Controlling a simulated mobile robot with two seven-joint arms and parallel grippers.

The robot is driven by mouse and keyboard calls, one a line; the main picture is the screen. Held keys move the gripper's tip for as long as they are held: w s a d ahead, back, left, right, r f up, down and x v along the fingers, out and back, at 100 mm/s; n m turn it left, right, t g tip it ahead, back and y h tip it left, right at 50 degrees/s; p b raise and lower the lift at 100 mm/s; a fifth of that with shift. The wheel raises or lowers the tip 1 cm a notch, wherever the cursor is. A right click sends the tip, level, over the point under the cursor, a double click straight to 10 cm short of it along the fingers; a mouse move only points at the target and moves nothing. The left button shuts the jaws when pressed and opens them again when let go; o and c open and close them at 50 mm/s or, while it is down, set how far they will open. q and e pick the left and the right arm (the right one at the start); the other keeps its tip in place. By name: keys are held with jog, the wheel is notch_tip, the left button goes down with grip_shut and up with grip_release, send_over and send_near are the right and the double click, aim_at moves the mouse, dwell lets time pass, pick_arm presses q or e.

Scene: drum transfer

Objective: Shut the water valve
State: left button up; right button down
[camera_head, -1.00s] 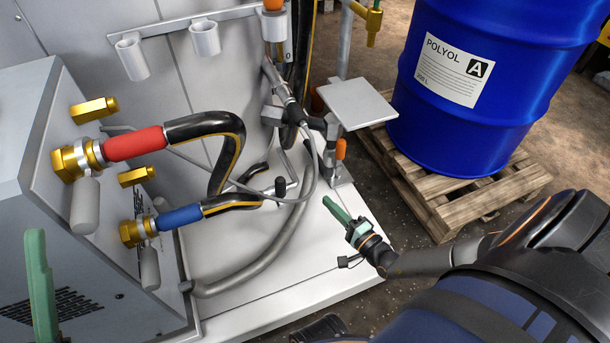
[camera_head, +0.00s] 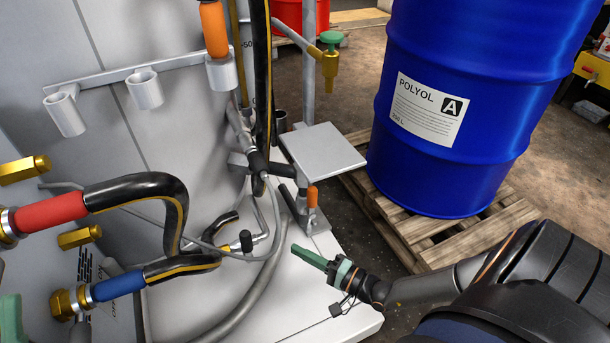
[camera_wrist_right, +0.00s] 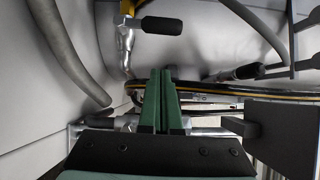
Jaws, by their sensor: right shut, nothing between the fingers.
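No label marks the water valve, so I cannot tell which fitting it is. A small black-handled fitting (camera_head: 246,241) with a brass body sits low by the panel, left of my right gripper. A black-gripped handle (camera_wrist_right: 162,25) shows at the top of the right wrist view. A green-topped brass valve (camera_head: 330,60) is on the pipe at the top. My right gripper (camera_head: 310,258) is shut and empty, apart from the fittings, over the white base. Its green fingers (camera_wrist_right: 160,100) are together in the wrist view. Only a green tip of my left gripper (camera_head: 10,320) shows.
A red-sleeved hose (camera_head: 50,211) and a blue-sleeved hose (camera_head: 118,286) run from brass fittings at left. A grey plate (camera_head: 325,152) and an orange-handled lever (camera_head: 312,196) stand behind my right gripper. A blue drum (camera_head: 460,120) stands on a wooden pallet (camera_head: 400,222).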

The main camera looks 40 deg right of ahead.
aim_at(247, 247)
jog(key=w+a+b, duration=0.1)
jog(key=w+a, duration=0.4)
jog(key=w, duration=0.2)
jog(key=shift+w+a+r+b, duration=0.15)
jog(key=shift+w+a+b, duration=0.1)
jog(key=shift+a+b, duration=0.1)
